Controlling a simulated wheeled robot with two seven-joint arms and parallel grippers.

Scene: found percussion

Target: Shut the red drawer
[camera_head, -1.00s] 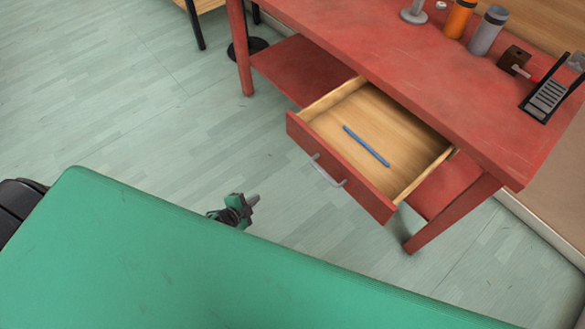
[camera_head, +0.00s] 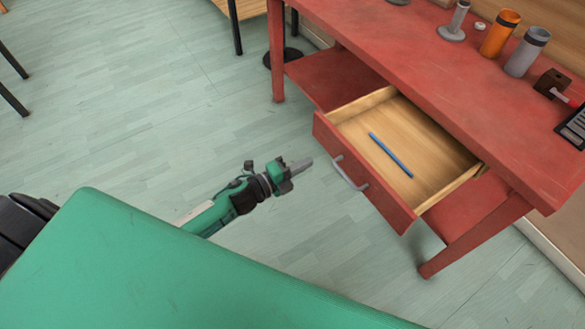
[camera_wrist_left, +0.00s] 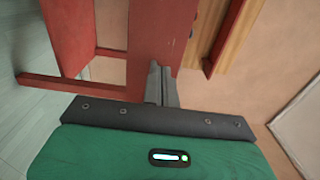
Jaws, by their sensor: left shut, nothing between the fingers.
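The red drawer (camera_head: 378,180) stands open from the red table (camera_head: 420,55), pulled out toward me. Its front has a grey bar handle (camera_head: 349,173), and a blue pen-like stick (camera_head: 390,155) lies on its wooden floor. My left gripper (camera_head: 306,164) is shut and empty, left of the drawer front and apart from it in the head view. In the left wrist view the shut fingers (camera_wrist_left: 161,84) point toward a red surface (camera_wrist_left: 153,35), which I cannot name for certain. My right gripper is not in view.
On the tabletop stand a grey stand (camera_head: 455,22), an orange cylinder (camera_head: 499,34), a grey cylinder (camera_head: 526,52) and a dark brown block (camera_head: 551,83). A table leg (camera_head: 473,236) stands right of the drawer.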

